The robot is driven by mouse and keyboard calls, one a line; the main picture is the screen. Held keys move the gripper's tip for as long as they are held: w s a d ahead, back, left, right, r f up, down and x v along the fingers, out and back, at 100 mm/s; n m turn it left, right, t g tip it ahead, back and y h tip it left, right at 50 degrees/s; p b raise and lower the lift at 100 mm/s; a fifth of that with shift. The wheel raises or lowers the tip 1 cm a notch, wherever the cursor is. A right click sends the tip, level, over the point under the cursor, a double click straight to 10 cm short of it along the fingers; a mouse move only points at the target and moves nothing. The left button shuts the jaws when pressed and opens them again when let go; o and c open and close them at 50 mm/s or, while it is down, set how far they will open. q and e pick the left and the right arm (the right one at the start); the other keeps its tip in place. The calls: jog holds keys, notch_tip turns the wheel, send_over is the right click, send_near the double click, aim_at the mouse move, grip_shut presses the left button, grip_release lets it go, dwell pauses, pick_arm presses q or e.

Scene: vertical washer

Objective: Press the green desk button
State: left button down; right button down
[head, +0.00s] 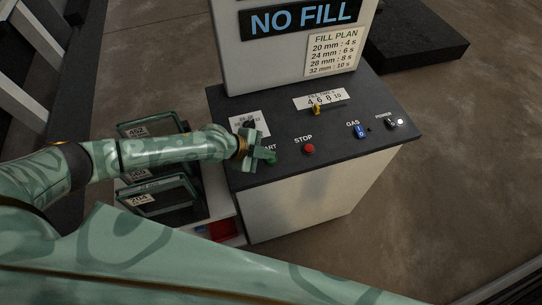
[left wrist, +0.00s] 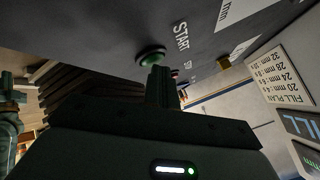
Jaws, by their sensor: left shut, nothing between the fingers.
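The green button (head: 271,162) sits on the dark desk top at the end of the partly covered START label. In the left wrist view the green button (left wrist: 151,55) is a round dome on a dark base, with START printed beside it. My left gripper (head: 264,155) is at the button, its fingers shut and empty. In the left wrist view the shut fingertips (left wrist: 160,72) are right at the edge of the button. I cannot tell whether they touch it. My right gripper is not in view.
A red STOP button (head: 309,148) is right of the green one. Further right are a blue GAS switch (head: 360,131) and a power switch (head: 396,120). A yellow selector (head: 317,109) and a NO FILL display (head: 303,19) are behind. Labelled bins (head: 157,196) stand left of the desk.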

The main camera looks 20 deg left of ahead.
pick_arm(q)
jog(key=shift+r+p, duration=0.55)
jog(key=shift+r, duration=0.3)
notch_tip(320, 180, up, 5)
jog(key=p, duration=0.4)
dwell(0.6)
